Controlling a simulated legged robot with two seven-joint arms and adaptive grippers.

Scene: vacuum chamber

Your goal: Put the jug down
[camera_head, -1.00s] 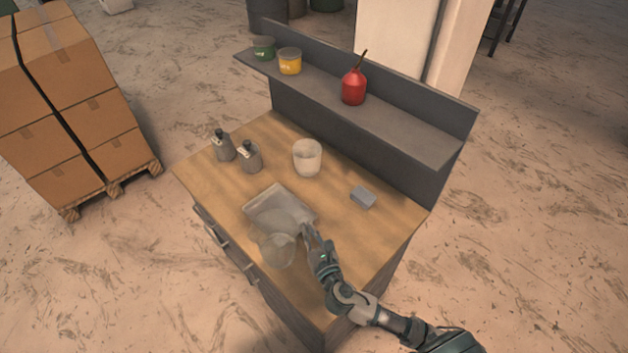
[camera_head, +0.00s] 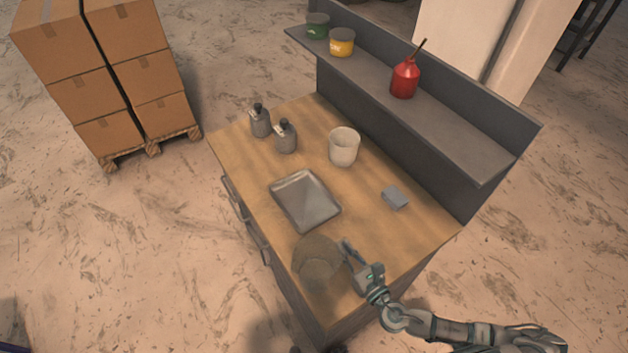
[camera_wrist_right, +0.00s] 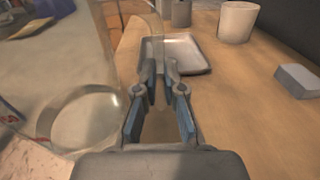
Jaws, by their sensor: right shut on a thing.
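The see-through jug (camera_head: 317,262) is at the near corner of the wooden table top (camera_head: 425,225). My right gripper (camera_head: 347,250) is at the jug's right side and shut on it. In the right wrist view the jug (camera_wrist_right: 85,112) fills the left side, with a round rim or base showing. The gripper fingers (camera_wrist_right: 158,85) come close together at the jug's clear edge; the exact grip is hard to make out. I cannot tell whether the jug touches the table or hangs just above it. My left gripper is not in view.
A metal tray (camera_head: 305,201) lies empty behind the jug. A white cup (camera_head: 344,146), a grey block (camera_head: 395,197) and two grey bottles (camera_head: 261,121) (camera_head: 285,137) stand farther back. A raised shelf (camera_head: 440,118) holds a red oil can (camera_head: 405,77) and two tubs.

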